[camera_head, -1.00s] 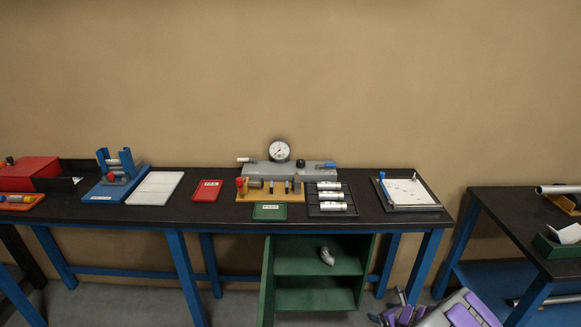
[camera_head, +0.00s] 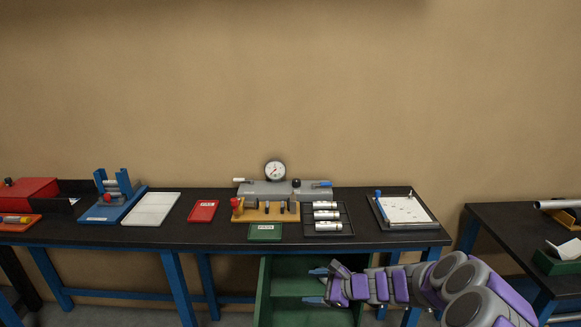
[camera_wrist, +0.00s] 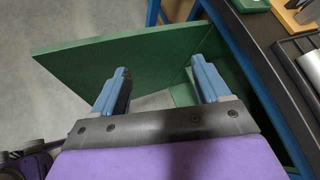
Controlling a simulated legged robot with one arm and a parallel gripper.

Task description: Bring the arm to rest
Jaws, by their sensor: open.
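My gripper (camera_head: 316,285) is open, with nothing between its fingers in view. In the head view it is at the lower middle, in front of the green cabinet (camera_head: 265,290) under the bench. My purple and grey arm reaches in from the lower right, bent, with its wrist part pointing left. In the wrist view the two blue-grey fingertips (camera_wrist: 162,80) stand apart, with the green cabinet door panel (camera_wrist: 110,57) beyond them. I cannot tell whether they touch it.
The black bench (camera_head: 350,242) stands just above my gripper, with blue legs (camera_head: 180,285). It bears a gauge fixture (camera_head: 285,190), a rack of white cylinders (camera_head: 326,231) and a clipboard-like board (camera_head: 404,210). A second bench (camera_head: 495,225) is at right. Grey floor (camera_wrist: 60,95) shows left of the door.

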